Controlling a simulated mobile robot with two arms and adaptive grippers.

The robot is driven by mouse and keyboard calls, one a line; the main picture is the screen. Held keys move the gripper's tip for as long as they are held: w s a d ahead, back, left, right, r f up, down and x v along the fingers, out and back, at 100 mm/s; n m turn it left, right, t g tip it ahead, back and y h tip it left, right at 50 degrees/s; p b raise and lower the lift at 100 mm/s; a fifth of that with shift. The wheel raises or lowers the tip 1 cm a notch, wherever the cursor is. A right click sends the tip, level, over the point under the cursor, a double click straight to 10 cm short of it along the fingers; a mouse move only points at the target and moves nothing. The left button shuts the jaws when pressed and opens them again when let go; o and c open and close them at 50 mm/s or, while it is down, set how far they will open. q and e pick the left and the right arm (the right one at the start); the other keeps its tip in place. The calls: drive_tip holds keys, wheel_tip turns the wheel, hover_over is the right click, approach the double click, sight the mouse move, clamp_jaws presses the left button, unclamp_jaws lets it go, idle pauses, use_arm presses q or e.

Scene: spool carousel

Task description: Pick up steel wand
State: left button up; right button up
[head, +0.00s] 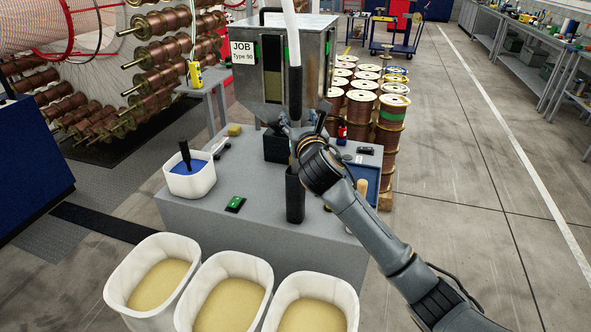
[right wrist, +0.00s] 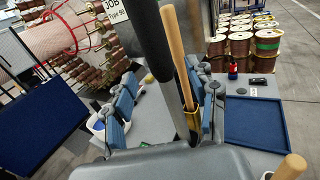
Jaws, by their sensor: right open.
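The steel wand (head: 296,88) stands upright in the head view, pale at the top with a black section below. It rises above a tall black holder (head: 295,196) on the grey bench. In the right wrist view the wand (right wrist: 152,38) is dark above and grey lower down. A wooden rod (right wrist: 174,50) stands close beside it. My right gripper (head: 302,130) is open around the wand's lower part, with its fingers (right wrist: 165,100) on either side of wand and rod. Contact cannot be told. My left gripper is not in view.
A white tub with blue contents (head: 190,180) and a green-topped device (head: 235,204) are on the bench (head: 250,245). A blue tray (right wrist: 268,125) and a wooden handle (right wrist: 290,167) are at right. A metal cabinet (head: 318,60) stands behind. Three white bins (head: 125,275) line the front.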

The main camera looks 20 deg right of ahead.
sight(297, 111)
drive_tip(key=shift+w+d+r+p, duration=0.15)
drive_tip(key=shift+w+p, duration=0.2)
drive_tip(key=shift+w, duration=0.2)
drive_tip(key=w+p, duration=0.1)
drive_tip(key=w, duration=0.2)
drive_tip(key=shift+w+d, duration=0.1)
drive_tip(key=shift+d, duration=0.05)
drive_tip(key=shift+w, duration=0.5)
drive_tip(key=shift+c, duration=0.2)
clamp_jaws()
drive_tip(key=shift+r, duration=0.1)
